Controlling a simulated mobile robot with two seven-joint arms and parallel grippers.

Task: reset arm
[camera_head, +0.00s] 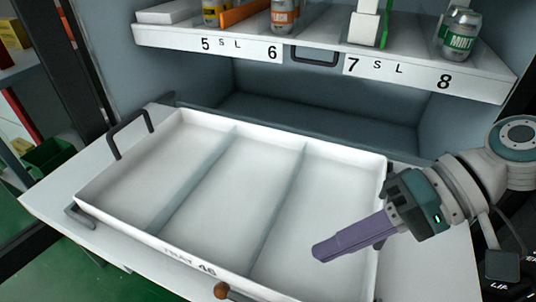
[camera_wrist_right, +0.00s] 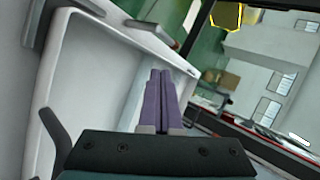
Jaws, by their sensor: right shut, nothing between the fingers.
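My right arm comes in from the right in the head view. Its gripper (camera_head: 318,254), with long purple fingers, hangs over the right compartment of the white tray (camera_head: 108,177). The fingers are shut together and empty. In the right wrist view the purple fingers (camera_wrist_right: 162,76) lie side by side with no gap holding anything, and the tray wall shows to their left. My left gripper is in neither view.
The tray has three empty compartments and black handles. It rests on a white surface (camera_head: 57,195). Above it, a numbered shelf (camera_head: 318,57) holds a MINT can (camera_head: 459,36), other cans and boxes. A dark green bin (camera_head: 50,154) stands far left.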

